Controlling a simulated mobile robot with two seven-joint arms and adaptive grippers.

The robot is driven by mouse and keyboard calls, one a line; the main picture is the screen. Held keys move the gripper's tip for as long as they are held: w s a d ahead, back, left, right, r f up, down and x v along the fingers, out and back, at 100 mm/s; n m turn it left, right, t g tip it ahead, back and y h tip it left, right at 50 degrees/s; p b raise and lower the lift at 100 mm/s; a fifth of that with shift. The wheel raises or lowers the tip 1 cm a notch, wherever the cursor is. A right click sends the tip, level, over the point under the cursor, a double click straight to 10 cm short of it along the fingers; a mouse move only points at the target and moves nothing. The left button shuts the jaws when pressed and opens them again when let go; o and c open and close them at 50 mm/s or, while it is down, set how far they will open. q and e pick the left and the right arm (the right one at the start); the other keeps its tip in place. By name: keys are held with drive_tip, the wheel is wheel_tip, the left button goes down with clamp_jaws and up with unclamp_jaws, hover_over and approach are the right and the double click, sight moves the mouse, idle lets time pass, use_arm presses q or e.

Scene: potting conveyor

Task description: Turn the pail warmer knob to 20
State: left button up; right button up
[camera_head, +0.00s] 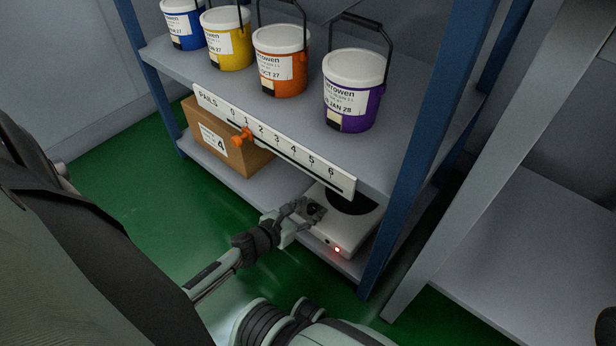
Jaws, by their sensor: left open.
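The pail warmer (346,232) is a white flat unit with a dark round plate on top and a small lit red light on its front. It sits on the lower shelf at the right. Its black knob (316,210) is on the near left part of the top and is partly hidden by my fingers. My left gripper (308,213) is open with its fingertips at the knob; whether they touch it I cannot tell. The knob's scale and setting are too small to read. My right gripper is not in view.
Blue, yellow, orange and purple pails (350,90) stand on the upper shelf (215,70). A numbered strip with an orange slider (241,138) runs along that shelf's front edge, above the warmer. A cardboard box (228,138) sits left on the lower shelf. A blue post (420,150) stands right.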

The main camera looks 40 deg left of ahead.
use_arm(q)
drive_tip(key=v, duration=1.2)
drive_tip(key=shift+f, duration=0.1)
